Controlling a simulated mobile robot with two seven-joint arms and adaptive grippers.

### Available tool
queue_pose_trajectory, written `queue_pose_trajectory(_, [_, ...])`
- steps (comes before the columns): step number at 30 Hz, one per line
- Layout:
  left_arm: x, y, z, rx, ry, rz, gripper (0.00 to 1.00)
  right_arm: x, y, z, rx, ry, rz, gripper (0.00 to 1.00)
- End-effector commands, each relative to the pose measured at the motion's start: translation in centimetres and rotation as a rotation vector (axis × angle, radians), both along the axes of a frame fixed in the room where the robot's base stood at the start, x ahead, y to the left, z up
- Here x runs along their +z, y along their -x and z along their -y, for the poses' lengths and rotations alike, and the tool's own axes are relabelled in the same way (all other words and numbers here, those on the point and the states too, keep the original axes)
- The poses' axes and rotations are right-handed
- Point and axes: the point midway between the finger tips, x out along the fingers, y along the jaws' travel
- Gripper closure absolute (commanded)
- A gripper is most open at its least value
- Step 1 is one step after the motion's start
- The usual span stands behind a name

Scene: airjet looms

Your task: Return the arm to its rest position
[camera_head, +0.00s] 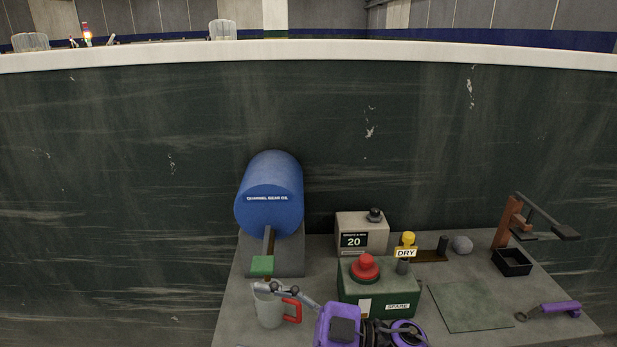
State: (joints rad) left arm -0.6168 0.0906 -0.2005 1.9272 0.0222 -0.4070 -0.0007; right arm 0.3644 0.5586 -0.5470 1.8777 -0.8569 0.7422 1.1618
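A purple and black arm of mine comes in at the bottom edge, right of centre, and reaches left; I take it for my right arm. Its grey gripper (275,288) is at the upper part of a grey mug (268,311) with a red handle (292,309). Whether its fingers touch the mug, and whether they are open or shut, is too small to tell. No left gripper is in view.
A green box (372,300) with a red button, a grey box (355,224) reading 20, a yellow-topped piece (408,239), a black tray (512,262) and a purple-handled tool (560,308) crowd the table. A green mat (468,305) is bare.

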Motion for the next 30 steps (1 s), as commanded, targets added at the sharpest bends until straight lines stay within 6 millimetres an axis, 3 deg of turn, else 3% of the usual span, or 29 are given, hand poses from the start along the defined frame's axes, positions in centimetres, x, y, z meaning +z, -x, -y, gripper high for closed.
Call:
queue_pose_trajectory(4, [-0.3,0.4,-0.1,0.001,-0.001,-0.009,0.33,-3.8,-4.0,5.3,-0.445,-0.174,-0.165,0.3])
queue_pose_trajectory(6, [-0.3,0.3,-0.1,0.001,-0.001,-0.008,0.33,-7.5,-5.1,9.0,-0.659,-0.182,-0.259,0.3])
queue_pose_trajectory(10, [-0.2,0.1,-0.1,-0.001,-0.002,-0.004,0.33,-15.2,-4.4,15.2,-0.967,-0.114,-0.439,0.3])
queue_pose_trajectory(13, [-0.2,0.1,-0.1,-0.003,-0.003,-0.004,0.33,-21.3,-1.7,19.1,-1.142,-0.022,-0.582,0.3])
queue_pose_trajectory(15, [-0.1,0.1,-0.2,-0.003,-0.004,-0.003,0.33,-25.3,1.0,21.5,-1.238,0.054,-0.687,0.3])
queue_pose_trajectory(18, [-0.1,0.0,-0.2,-0.004,-0.006,-0.002,0.33,-30.4,5.7,24.0,-1.336,0.169,-0.829,0.3])
queue_pose_trajectory(21, [-0.1,0.0,-0.2,-0.005,-0.006,-0.001,0.33,-34.0,10.2,25.5,-1.39,0.268,-0.953,0.3])
queue_pose_trajectory(25, [0.0,0.0,-0.2,-0.005,-0.006,-0.001,0.33,-36.8,14.5,26.5,-1.417,0.357,-1.062,0.3])
queue_pose_trajectory(30, [0.0,0.0,-0.2,-0.006,-0.006,0.0,0.33,-38.0,16.6,26.8,-1.423,0.399,-1.111,0.3])
